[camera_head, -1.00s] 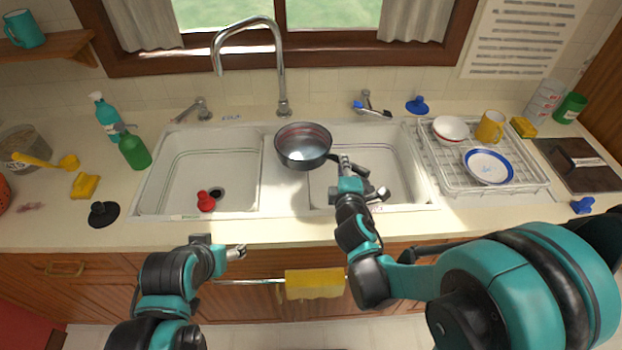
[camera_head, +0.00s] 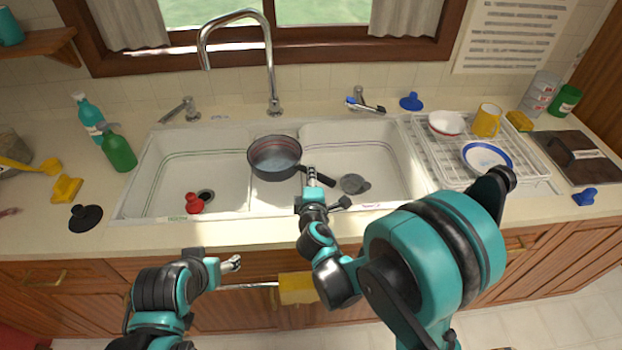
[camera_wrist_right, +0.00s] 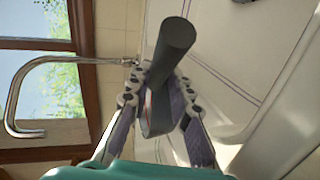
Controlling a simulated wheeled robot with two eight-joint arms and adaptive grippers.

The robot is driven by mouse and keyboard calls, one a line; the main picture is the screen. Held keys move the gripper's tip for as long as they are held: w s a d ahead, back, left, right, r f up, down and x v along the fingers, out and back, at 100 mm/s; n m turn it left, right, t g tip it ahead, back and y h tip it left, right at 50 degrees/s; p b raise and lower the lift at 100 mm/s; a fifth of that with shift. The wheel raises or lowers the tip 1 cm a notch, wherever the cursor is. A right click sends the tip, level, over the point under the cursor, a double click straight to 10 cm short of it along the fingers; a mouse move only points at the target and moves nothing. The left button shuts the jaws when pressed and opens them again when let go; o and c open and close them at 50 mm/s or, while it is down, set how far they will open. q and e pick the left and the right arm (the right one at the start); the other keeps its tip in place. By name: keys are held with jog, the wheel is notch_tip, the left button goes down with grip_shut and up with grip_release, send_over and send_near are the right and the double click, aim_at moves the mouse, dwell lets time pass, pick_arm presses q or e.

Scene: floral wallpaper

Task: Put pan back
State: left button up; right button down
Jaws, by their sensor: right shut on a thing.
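The dark metal pan (camera_head: 274,158) is held above the divider between the two sink basins, its handle pointing right and toward me. My right gripper (camera_head: 312,178) is shut on the pan's handle. In the right wrist view the dark handle (camera_wrist_right: 172,50) runs between the fingers of my right gripper (camera_wrist_right: 160,90). My left gripper (camera_head: 232,264) hangs low in front of the counter, away from the pan; its fingers are too small to tell open from shut.
The left basin (camera_head: 170,165) holds a red stopper (camera_head: 194,203). A dark round piece (camera_head: 355,184) lies in the right basin (camera_head: 395,165). The curved faucet (camera_head: 272,70) rises behind the pan. A dish rack (camera_head: 420,150) with dishes and a dark board (camera_head: 597,160) stand at right.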

jog(key=shift+f, duration=0.15)
jog(key=c, duration=1.4)
grip_release()
jog(key=shift+o, duration=0.2)
